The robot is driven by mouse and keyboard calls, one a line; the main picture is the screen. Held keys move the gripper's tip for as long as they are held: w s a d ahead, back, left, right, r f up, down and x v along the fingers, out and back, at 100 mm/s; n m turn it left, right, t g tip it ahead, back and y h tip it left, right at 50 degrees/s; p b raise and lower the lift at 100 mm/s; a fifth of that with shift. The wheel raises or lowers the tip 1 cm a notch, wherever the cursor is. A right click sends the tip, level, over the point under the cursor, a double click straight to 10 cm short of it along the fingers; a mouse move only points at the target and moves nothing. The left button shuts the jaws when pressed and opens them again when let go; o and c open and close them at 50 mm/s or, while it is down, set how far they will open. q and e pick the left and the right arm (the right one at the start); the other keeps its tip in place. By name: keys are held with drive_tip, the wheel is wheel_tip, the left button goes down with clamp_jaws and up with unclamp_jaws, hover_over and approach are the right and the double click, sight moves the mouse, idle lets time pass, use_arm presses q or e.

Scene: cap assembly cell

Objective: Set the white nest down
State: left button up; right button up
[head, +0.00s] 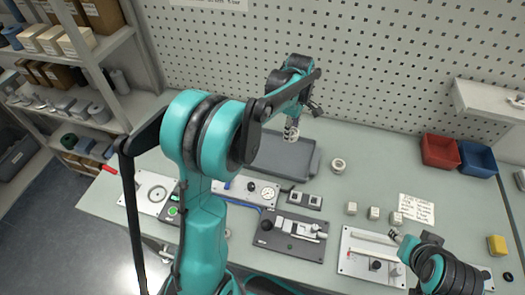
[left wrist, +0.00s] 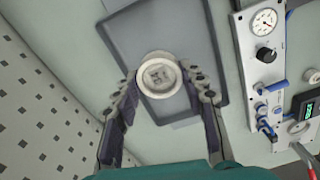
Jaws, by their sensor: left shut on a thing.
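The white nest (left wrist: 158,75) is a round white piece with a raised rim and a patterned centre. It sits between the fingertips of my left gripper (left wrist: 159,82) in the left wrist view, and the fingers close on its sides. In the head view the nest (head: 291,131) hangs below my left gripper (head: 294,117), in front of the grey tray (head: 309,159). The tray also shows behind the nest in the left wrist view (left wrist: 195,40). Whether the nest touches the tray is unclear. My right gripper (head: 397,238) is at the lower right, too small to read.
A white ring (head: 338,165) lies right of the tray. Several small white blocks (head: 374,213) stand near a paper sheet (head: 417,209). Panels with a gauge (head: 253,190) and levers (head: 290,236) line the front. Red (head: 440,151) and blue (head: 477,158) bins stand at the right.

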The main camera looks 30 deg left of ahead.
use_arm(q)
drive_tip(key=b, duration=0.4)
hover_over(259, 150)
wheel_tip(259, 150, down, 7)
drive_tip(key=shift+f+b, duration=0.6)
drive_tip(key=shift+f, duration=1.35)
drive_tip(key=shift+f, duration=0.1)
drive_tip(key=o, duration=1.1)
drive_tip(key=shift+o, duration=0.2)
